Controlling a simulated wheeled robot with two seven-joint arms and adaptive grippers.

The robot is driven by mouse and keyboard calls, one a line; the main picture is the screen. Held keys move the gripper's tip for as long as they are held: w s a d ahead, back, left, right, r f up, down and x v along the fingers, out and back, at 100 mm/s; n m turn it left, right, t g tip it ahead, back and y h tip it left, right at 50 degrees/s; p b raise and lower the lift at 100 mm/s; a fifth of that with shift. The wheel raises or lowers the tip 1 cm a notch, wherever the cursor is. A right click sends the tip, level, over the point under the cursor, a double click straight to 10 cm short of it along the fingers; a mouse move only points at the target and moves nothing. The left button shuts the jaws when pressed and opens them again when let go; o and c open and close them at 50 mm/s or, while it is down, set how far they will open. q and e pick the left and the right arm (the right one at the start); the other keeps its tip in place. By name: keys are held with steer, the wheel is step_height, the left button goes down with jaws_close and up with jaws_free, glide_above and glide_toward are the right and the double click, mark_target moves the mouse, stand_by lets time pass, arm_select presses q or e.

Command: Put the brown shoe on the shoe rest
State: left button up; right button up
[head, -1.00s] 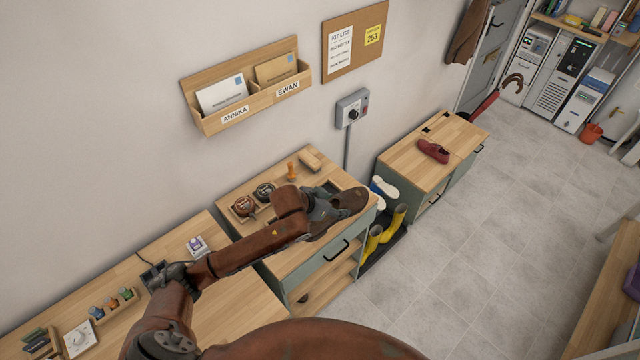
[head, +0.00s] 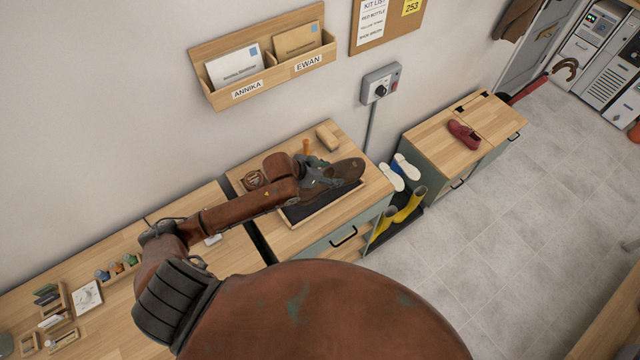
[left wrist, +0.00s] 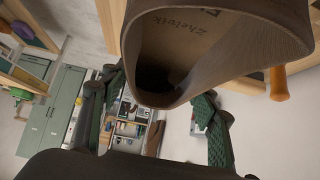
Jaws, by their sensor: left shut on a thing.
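The brown shoe (head: 342,178) lies lengthwise in my left gripper (head: 318,175), toe pointing right and away from the arm. Its open heel end fills the top of the left wrist view (left wrist: 215,45), with the gripper's textured fingers (left wrist: 160,125) on either side. The left gripper is shut on the shoe. The shoe is over a dark, wood-edged tray (head: 300,214) on the wooden cabinet, which looks like the shoe rest. Whether the sole touches it I cannot tell. My right gripper is not in view.
Yellow boots (head: 408,205) and white-soled shoes (head: 405,168) are right of the cabinet. A red shoe (head: 463,134) sits on the farther cabinet.

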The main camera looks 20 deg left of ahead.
arm_select(q)
steer(key=shift+a+f, duration=0.3)
steer(key=shift+f, duration=0.25)
steer(key=shift+a+f, duration=0.25)
steer(key=shift+f, duration=0.25)
steer(key=shift+s+a+f, duration=0.55)
steer(key=shift+f, duration=0.05)
steer(key=shift+s+a+f, duration=0.1)
steer(key=shift+s+a, duration=0.05)
steer(key=shift+s, duration=0.1)
steer(key=f, duration=0.1)
steer(key=f+p, duration=0.1)
steer(key=f, duration=0.1)
steer(key=shift+a+f, duration=0.15)
steer(key=shift+a, duration=0.15)
steer(key=shift+f, duration=0.4)
steer(key=o, duration=1.2)
steer(key=shift+f, duration=0.1)
steer(key=shift+c, duration=0.2)
steer(key=o, duration=0.3)
steer(key=shift+s, duration=0.1)
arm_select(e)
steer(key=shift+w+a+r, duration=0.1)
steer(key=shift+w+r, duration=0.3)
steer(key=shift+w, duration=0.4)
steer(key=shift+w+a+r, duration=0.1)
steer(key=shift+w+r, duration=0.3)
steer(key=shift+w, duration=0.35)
arm_select(q)
steer(key=shift+o, duration=0.2)
